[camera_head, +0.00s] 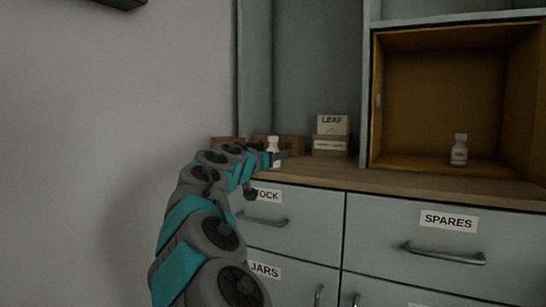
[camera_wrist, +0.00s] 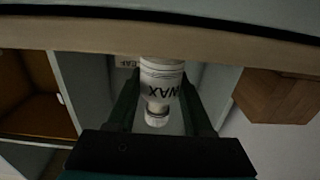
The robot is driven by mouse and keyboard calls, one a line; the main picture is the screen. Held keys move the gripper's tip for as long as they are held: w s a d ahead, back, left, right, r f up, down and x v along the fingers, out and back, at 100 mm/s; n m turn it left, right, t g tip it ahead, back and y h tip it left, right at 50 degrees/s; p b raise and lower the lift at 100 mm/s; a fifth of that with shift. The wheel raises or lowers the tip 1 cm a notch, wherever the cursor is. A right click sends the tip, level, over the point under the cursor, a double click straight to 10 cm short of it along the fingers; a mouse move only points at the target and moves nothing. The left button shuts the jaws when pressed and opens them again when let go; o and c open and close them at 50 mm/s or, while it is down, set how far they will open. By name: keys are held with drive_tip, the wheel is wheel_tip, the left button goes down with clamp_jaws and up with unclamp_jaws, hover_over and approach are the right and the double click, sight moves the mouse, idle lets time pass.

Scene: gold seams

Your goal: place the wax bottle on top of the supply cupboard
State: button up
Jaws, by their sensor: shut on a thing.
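The wax bottle (camera_wrist: 161,80) is white with a WAX label. In the wrist view it sits between the two dark fingers of my gripper (camera_wrist: 160,100), which is shut on it. The picture there is upside down. In the head view the bottle (camera_head: 273,146) shows at the end of my teal and grey arm, at the left part of the wooden top. I cannot tell whether its base touches the wood. The grey-blue cupboard (camera_head: 320,216) has labelled drawers and a wooden top (camera_head: 370,178); no label names it the supply cupboard.
A box marked LEAF (camera_head: 332,125) and brown boxes (camera_head: 294,144) stand behind the bottle. On the right, an open brown compartment (camera_head: 425,95) holds another small white bottle (camera_head: 459,150). A grey panel (camera_head: 258,70) rises at the left. Bare wood lies along the front.

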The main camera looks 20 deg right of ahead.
clamp_jaws()
drive_tip(key=shift+r, duration=0.15)
